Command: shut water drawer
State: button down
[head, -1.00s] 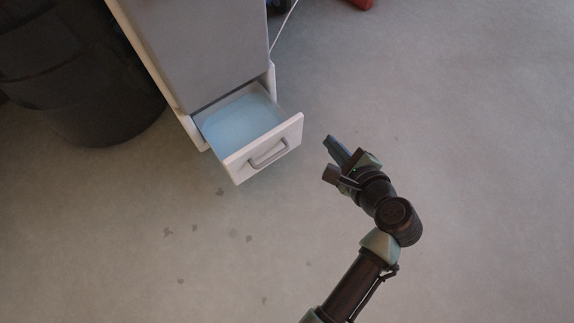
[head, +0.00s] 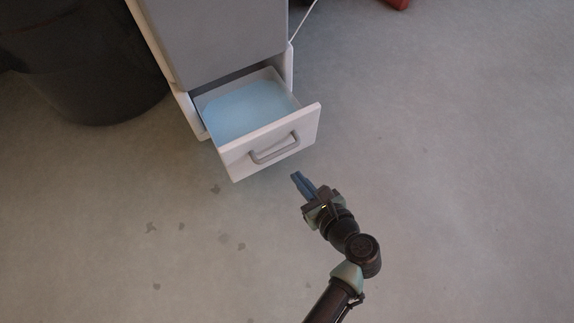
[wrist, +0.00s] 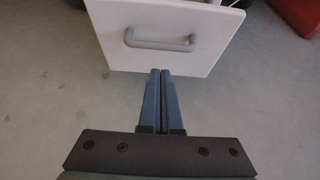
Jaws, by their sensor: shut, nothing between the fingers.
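The water drawer (head: 270,150) is pulled out from the base of a grey and white cabinet (head: 215,40). Pale blue water (head: 245,108) shows inside it. Its white front carries a grey bar handle (head: 274,149). My gripper (head: 298,178) is shut and empty, a little in front of the drawer front and below its handle in the head view. In the wrist view the closed fingertips (wrist: 161,72) appear at the lower edge of the drawer front (wrist: 160,55), under the handle (wrist: 160,42). I cannot tell whether they touch it.
A large black bin (head: 85,70) stands left of the cabinet. A thin white cable (head: 305,20) runs behind it on the right. A red object (head: 397,3) lies at the top edge. The grey floor around my arm is clear apart from dark stains.

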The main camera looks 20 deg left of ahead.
jog(key=r+b+x, duration=0.1)
jog(key=b+x, duration=0.3)
jog(key=x, duration=0.2)
jog(key=shift+w+a+f, duration=0.15)
jog(key=shift+w+a, duration=0.2)
jog(key=shift+a, duration=0.05)
jog(key=shift+a, duration=0.1)
